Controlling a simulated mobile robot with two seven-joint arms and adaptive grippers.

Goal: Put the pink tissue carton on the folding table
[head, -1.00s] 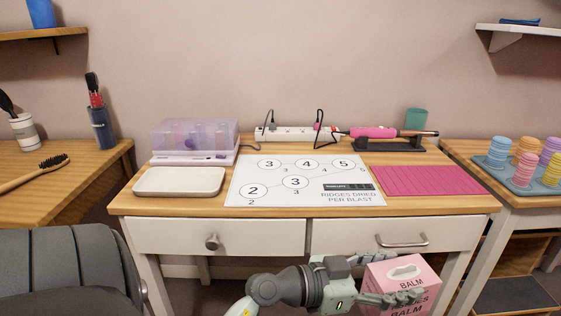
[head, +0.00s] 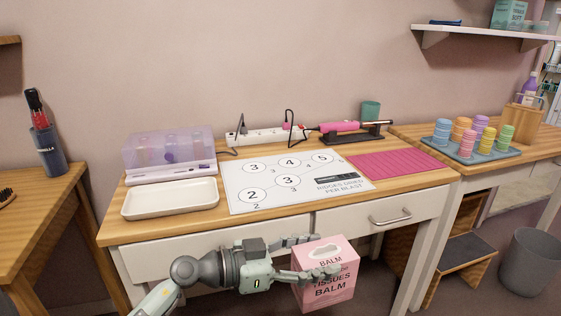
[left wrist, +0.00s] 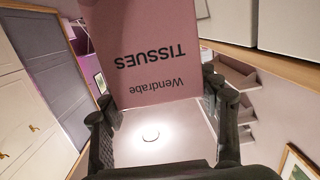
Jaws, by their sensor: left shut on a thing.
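The pink tissue carton (head: 328,283) is in the head view at the bottom, in front of the desk's drawers. It is roughly upright, with its top opening showing. My left gripper (head: 305,258) comes in from the left with its fingers around the carton and is shut on it. In the left wrist view the carton (left wrist: 150,60) fills the space between the two dark fingers, its lettering upside down. The carton is held off any surface that I can see. No folding table can be made out. My right gripper is not in view.
The desk (head: 250,218) holds a white tray (head: 170,199), a printed sheet (head: 240,180), a pink mat (head: 400,170), a power strip and a hot styling tool (head: 340,127). A side counter with colored rollers (head: 466,143), a step stool (head: 465,255) and a grey bin (head: 533,262) stand at right.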

